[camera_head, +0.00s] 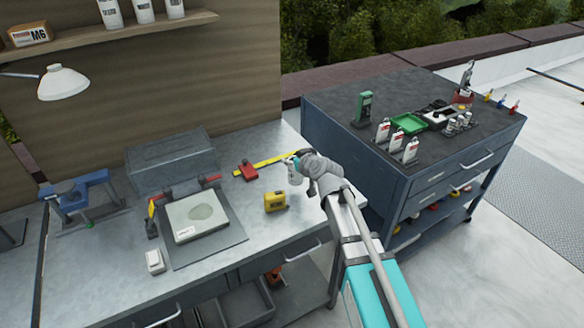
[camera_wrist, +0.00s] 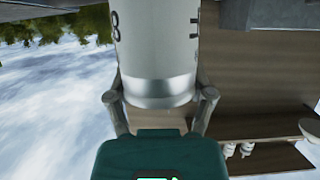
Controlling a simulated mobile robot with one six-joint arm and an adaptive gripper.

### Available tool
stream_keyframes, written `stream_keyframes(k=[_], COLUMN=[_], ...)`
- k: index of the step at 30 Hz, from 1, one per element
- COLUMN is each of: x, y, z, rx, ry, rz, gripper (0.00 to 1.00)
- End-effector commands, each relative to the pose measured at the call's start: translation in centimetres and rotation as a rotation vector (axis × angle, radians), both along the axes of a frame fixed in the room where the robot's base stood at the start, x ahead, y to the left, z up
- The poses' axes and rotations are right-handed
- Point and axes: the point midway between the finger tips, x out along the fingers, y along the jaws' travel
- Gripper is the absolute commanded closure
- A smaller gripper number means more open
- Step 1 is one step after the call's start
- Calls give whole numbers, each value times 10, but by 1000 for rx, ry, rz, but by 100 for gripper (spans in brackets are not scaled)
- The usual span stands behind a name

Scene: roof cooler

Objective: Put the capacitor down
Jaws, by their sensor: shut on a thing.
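The capacitor is a pale grey-white cylinder with dark markings and a shiny metal band. It fills the top middle of the wrist view (camera_wrist: 155,45) and shows small in the head view (camera_head: 294,176). My gripper (camera_head: 293,163) is shut on it, with one finger on each side in the wrist view (camera_wrist: 161,98). In the head view it appears over the right end of the metal workbench (camera_head: 115,232), near a yellow strip (camera_head: 276,160). I cannot tell whether its base touches the bench. Its far end is cut off in the wrist view.
A yellow tape measure (camera_head: 275,201), a red tool (camera_head: 246,172) and a white panel on a dark mat (camera_head: 241,232) lie on the bench. A blue cart (camera_head: 346,137) on the right carries a green tray (camera_head: 408,123) and several small parts. Bare bench surrounds the tape measure.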

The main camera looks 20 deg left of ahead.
Motion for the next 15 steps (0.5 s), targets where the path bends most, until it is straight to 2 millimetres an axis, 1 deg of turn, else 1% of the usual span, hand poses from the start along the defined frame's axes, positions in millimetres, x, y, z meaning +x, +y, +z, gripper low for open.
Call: stream_keyframes(k=[5, 9, 15], x=[2, 8, 6], y=[2, 8, 6], z=[-5, -15, -32], rx=[0, 1, 1], ry=[0, 1, 0], rz=[0, 0, 0], gripper=[90, 90, 90])
